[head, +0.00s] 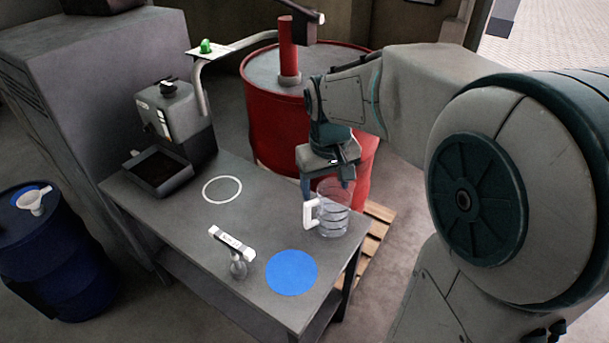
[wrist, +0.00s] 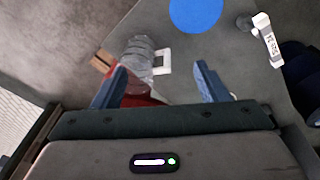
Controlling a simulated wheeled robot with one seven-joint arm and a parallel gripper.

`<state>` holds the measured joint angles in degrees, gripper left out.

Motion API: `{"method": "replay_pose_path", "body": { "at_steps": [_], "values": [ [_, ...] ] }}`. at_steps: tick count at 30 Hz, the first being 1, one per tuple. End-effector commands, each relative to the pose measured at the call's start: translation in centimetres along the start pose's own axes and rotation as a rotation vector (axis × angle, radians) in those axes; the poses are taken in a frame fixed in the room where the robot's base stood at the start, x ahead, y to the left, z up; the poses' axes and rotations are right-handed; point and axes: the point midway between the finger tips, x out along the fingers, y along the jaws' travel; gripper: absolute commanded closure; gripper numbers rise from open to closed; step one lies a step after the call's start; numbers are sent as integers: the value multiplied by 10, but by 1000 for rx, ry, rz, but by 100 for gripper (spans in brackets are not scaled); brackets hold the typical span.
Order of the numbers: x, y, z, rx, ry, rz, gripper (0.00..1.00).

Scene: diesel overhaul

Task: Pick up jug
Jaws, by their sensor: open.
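The jug (head: 334,217) is clear with ring marks and a white handle (head: 310,213) on its left side. It stands upright near the right edge of the grey table. My gripper (head: 324,190) is open just above and beside it in the head view, its fingers pointing down. In the wrist view the jug (wrist: 139,58) shows ahead of the gripper (wrist: 158,82), nearer the left finger, with its white handle (wrist: 162,62) between the finger lines. Nothing is between the fingers that I can tell is held.
The table (head: 185,235) bears a blue disc (head: 291,272), a white ring (head: 222,189), a small labelled white-topped item (head: 233,246) and a machine with a black tray (head: 158,172). A red drum (head: 270,120) stands behind. A blue drum with a funnel (head: 34,203) stands left.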

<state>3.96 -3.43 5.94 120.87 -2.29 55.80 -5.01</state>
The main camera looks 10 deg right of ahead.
Motion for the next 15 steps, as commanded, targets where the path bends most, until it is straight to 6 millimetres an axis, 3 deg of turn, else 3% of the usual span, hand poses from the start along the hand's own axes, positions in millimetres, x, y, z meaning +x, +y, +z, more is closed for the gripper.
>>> {"method": "replay_pose_path", "body": {
  "at_steps": [1,6,10,15],
  "values": [
    [9,2,-19,-18,-22,-6,33],
    [36,8,-68,-73,-70,-26,33],
    [54,12,-93,-99,-93,-43,33],
    [69,14,-108,-116,-109,-57,33]
  ]
}}
